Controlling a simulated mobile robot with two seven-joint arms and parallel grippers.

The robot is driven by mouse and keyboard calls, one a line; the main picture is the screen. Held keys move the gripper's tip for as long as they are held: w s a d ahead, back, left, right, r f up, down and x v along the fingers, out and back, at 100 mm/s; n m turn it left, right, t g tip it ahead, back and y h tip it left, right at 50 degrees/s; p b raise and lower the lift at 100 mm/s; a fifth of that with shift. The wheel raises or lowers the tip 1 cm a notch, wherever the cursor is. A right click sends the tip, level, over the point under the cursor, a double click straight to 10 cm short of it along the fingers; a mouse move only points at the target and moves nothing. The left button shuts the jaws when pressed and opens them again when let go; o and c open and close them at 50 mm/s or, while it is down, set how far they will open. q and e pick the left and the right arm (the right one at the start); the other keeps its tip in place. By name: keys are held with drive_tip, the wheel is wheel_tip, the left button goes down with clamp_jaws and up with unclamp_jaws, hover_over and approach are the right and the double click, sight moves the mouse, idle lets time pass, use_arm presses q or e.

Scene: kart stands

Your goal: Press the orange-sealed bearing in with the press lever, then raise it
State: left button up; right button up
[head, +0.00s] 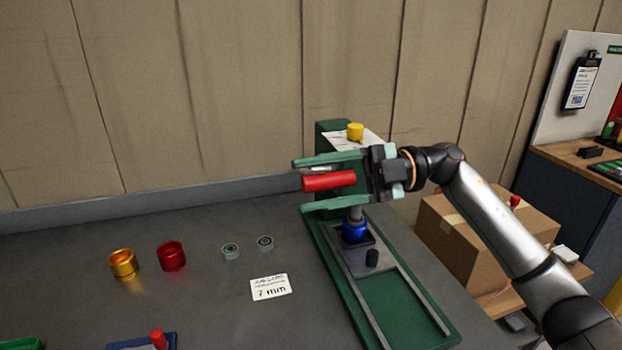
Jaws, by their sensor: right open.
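The green press (430,315) stands on the right part of the grey table. Its lever ends in a red grip (328,182), which points left and looks about level. My right gripper (298,186) is open, with its pale green fingers on either side of the red grip; I cannot tell whether they touch it. Below the gripper, the press ram (356,213) stands over a blue ring-shaped part (355,232) on the press bed. I cannot make out an orange-sealed bearing; the inside of the blue part is hidden. My left gripper is not in view.
A gold cup (122,264), a red cup (171,257), a green-sealed bearing (230,251) and a dark-sealed bearing (265,244) stand on the table. A "7 mm" card (270,287) lies nearby. A cardboard box (470,250) is at right.

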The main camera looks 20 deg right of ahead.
drive_tip(key=shift+a, duration=0.4)
drive_tip(key=shift+c, duration=0.2)
clamp_jaws()
idle(1.0)
